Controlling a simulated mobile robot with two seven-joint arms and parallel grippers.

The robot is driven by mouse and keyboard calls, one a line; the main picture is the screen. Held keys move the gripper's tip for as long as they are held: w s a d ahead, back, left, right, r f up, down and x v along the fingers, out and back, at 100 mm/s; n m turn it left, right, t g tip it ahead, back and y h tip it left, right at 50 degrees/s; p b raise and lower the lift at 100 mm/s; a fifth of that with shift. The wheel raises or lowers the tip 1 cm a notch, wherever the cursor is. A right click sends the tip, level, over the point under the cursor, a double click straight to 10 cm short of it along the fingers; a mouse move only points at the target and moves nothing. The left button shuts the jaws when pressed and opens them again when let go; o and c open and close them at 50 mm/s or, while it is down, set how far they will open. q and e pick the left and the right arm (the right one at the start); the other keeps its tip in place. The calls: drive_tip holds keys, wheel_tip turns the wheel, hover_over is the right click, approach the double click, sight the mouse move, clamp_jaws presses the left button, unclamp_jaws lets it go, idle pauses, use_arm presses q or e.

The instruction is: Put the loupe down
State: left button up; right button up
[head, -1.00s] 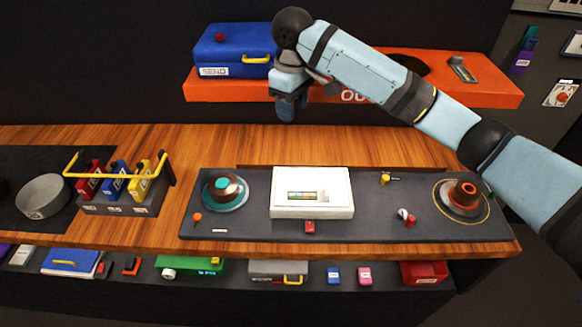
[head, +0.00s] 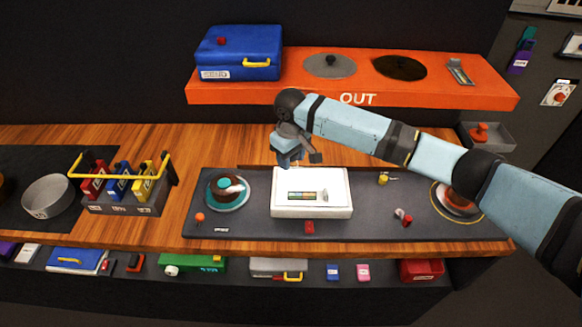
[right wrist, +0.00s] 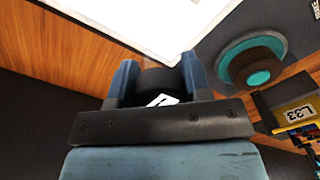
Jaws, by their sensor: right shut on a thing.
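My right gripper (head: 287,158) hangs over the back edge of the dark panel, just behind the white box (head: 312,207) with its small striped window. In the right wrist view, its two blue fingers (right wrist: 158,75) are shut on a dark thing with a white label (right wrist: 161,100), which I take to be the loupe. Most of it is hidden between the fingers, and I cannot make it out in the head view. The white box also shows in the right wrist view (right wrist: 150,25), apart from the fingers. My left gripper is not in view.
A teal-ringed knob (head: 228,188) is at the panel's left, an orange one (head: 462,198) at its right. Behind stands an orange OUT shelf (head: 300,92) with a blue case (head: 238,52) and a grey disc (head: 330,66). Yellow-handled rack (head: 125,208) is left. Wood strip behind the panel is clear.

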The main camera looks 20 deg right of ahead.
sight(291, 176)
drive_tip(key=shift+f, duration=2.25)
drive_tip(key=o, duration=1)
drive_tip(key=shift+f, duration=0.1)
wheel_tip(291, 176, up, 12)
drive_tip(key=shift+r+b, duration=0.15)
drive_tip(key=shift+b, duration=0.45)
